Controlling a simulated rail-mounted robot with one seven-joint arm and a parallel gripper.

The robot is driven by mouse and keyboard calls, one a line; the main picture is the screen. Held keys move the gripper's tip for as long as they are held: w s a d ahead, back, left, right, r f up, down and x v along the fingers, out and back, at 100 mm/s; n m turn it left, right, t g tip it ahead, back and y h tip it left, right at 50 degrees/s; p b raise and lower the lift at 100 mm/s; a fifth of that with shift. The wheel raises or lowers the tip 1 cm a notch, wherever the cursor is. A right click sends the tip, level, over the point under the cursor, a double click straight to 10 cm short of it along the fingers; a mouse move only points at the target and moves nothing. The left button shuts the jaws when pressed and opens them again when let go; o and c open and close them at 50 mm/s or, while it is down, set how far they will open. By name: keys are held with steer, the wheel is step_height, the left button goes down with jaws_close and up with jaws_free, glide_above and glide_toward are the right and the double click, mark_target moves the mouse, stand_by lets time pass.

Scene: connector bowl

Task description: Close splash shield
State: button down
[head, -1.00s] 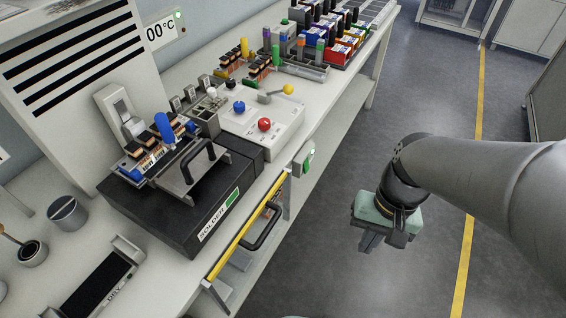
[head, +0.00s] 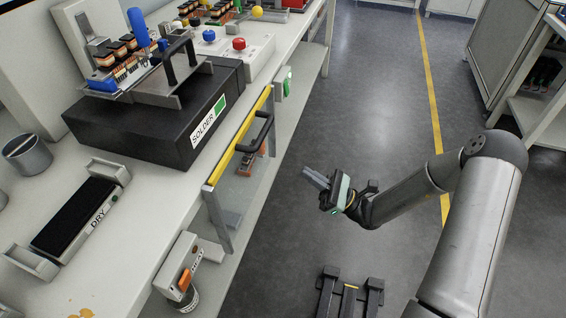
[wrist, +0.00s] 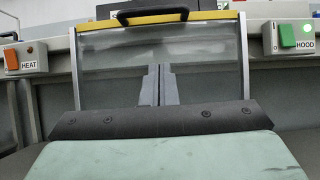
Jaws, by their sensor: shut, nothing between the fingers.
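The splash shield is a clear panel (head: 238,190) with a yellow top edge (head: 240,137) and a black handle (head: 261,131), at the front of the bench below the solder unit. The wrist view shows it straight ahead, with its clear pane (wrist: 205,50), yellow edge (wrist: 205,16) and handle (wrist: 152,14) across the top. My gripper (head: 308,175) is in the air over the aisle, right of the shield and apart from it, pointing toward it. Its fingers (wrist: 160,70) are shut together with nothing between them, below the handle in the wrist view.
The black solder unit (head: 140,130) stands on the bench behind the shield. A HEAT switch box (head: 180,268) and a green HOOD switch (wrist: 288,37) flank the shield on the bench front. A drying tray (head: 75,215) lies at left. The aisle floor is open.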

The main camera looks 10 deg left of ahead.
steer(key=d+r+x, duration=0.1)
steer(key=r+x, duration=0.1)
steer(key=x, duration=1)
steer(key=shift+r+b, duration=0.35)
steer(key=shift+b, duration=0.05)
steer(key=shift+w, duration=0.1)
